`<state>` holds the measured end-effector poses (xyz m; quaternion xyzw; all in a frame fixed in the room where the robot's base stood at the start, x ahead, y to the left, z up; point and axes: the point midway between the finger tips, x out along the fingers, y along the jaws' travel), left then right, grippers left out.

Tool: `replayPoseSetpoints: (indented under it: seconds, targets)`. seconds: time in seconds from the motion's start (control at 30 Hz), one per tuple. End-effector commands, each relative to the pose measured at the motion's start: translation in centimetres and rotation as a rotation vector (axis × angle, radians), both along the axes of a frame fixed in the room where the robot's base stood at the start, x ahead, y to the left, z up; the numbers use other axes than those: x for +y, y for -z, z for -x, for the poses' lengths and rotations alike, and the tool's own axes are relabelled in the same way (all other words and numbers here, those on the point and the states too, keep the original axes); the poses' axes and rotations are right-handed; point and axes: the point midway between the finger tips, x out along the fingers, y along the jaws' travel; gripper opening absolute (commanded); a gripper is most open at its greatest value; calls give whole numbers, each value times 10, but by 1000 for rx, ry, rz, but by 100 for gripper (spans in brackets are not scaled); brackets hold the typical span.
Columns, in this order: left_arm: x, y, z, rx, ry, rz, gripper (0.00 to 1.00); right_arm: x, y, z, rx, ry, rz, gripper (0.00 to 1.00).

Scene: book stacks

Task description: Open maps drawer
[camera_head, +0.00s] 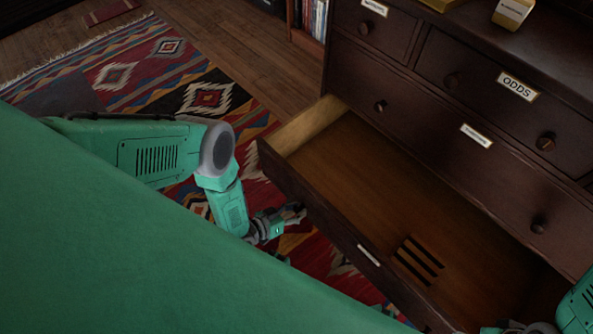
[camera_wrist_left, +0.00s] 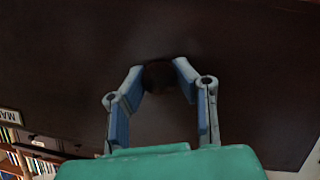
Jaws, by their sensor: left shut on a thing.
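The maps drawer (camera_head: 330,235) is pulled well out of the dark wooden dresser, and its inside shows bare wood with several dark slots or stripes. My left gripper (camera_head: 294,212) is at the drawer front's left part. In the left wrist view its fingers (camera_wrist_left: 158,78) are shut around a dark round knob (camera_wrist_left: 158,76). My right gripper (camera_head: 520,327) shows only partly at the bottom right edge; its fingers are not clear.
The dresser's other drawers, one labelled "ODDS" (camera_head: 517,87), are closed above. A patterned rug (camera_head: 205,95) covers the floor at the left. A bookshelf (camera_head: 310,25) stands behind. My green body fills the lower left.

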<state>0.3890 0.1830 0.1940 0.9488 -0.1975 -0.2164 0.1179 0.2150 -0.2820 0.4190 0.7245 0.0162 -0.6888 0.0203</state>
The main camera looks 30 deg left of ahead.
Motion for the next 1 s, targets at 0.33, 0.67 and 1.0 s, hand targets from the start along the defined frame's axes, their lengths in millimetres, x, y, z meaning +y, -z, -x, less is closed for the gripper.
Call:
replayPoseSetpoints:
  seconds: [0.33,0.67,1.0]
  targets:
    - [3,1,1,3,-2,-5,0,0,0,0,-1,0,0,40]
    - [1,0,1,2,0,-2,47,0,0,0,-1,0,0,40]
    - [2,-1,4,3,1,-1,47,0,0,1,-2,0,0,40]
